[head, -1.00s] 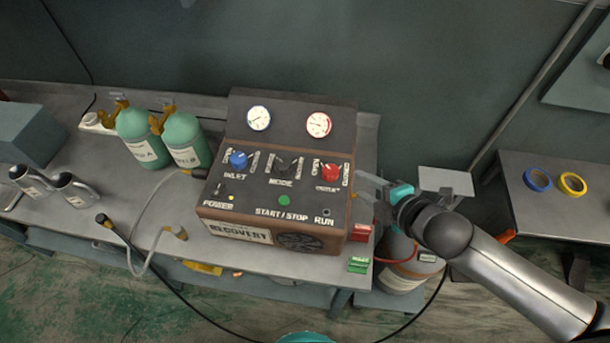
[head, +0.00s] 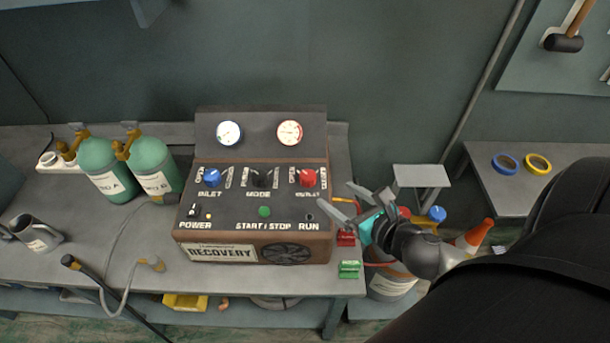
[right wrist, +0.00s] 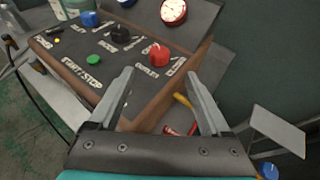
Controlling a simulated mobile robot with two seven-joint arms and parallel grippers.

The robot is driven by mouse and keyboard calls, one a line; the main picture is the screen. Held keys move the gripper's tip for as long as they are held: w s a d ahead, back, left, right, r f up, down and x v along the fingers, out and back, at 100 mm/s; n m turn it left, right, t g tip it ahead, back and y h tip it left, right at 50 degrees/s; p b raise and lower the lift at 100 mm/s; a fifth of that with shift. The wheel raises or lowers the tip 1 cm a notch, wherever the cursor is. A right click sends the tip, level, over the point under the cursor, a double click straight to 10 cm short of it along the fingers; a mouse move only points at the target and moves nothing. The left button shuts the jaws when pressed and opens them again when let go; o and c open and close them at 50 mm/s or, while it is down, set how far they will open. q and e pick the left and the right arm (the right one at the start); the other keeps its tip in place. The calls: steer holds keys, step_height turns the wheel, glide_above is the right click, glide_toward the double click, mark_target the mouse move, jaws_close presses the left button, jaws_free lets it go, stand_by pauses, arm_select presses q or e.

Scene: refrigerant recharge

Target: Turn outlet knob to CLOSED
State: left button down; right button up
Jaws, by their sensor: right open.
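The recovery machine (head: 215,222) stands on the bench with its sloped panel facing me. The red outlet knob (head: 308,178) is at the panel's right, below the red-rimmed gauge; it also shows in the right wrist view (right wrist: 159,55). The blue inlet knob (head: 212,177) and the black mode knob (head: 262,178) are to its left. My right gripper (head: 340,203) is open and empty, to the right of the panel and apart from the red knob. In the right wrist view its fingers (right wrist: 160,95) are spread, with the red knob beyond them. My left gripper is not in view.
Green cylinders (head: 155,172) stand at the left of the bench with a mug (head: 36,234) and a hose (head: 107,262). Red and green blocks (head: 349,269) lie at the bench's right edge. A side table (head: 530,200) holds blue and yellow tape rolls.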

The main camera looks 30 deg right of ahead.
mark_target(309, 176)
steer(key=x, duration=1.3)
steer(key=shift+a+f, duration=0.1)
jaws_close()
stand_by(0.5)
